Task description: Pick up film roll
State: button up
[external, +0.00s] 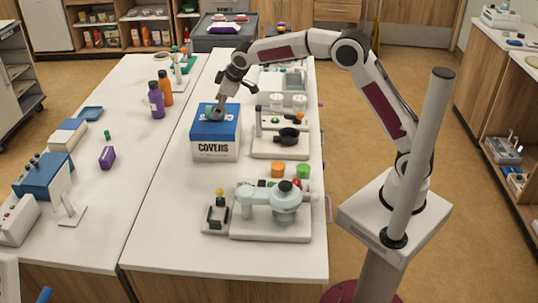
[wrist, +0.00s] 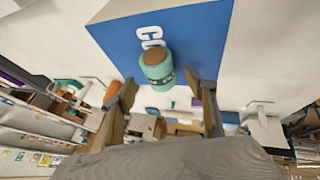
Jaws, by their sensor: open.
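The film roll (wrist: 157,72) is a small teal cylinder with a brown end and a dark band. My gripper (external: 218,108) is over the box top, pointing down. In the wrist view my gripper (wrist: 169,86) is open, with the roll just ahead of the fingertips and between their lines, nearer the left finger. I cannot tell whether a finger touches it.
Purple (external: 156,100) and orange (external: 165,88) bottles stand left of the box. A device with a black-handled cup (external: 288,137) stands close on its right. The bench (external: 165,225) is clear at front left.

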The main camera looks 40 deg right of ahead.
jog(key=shift+x, duration=1.5)
jog(key=shift+s, duration=0.1)
jog(key=c, duration=1.4)
jog(key=shift+r, duration=0.1)
jog(key=shift+r, duration=4.9)
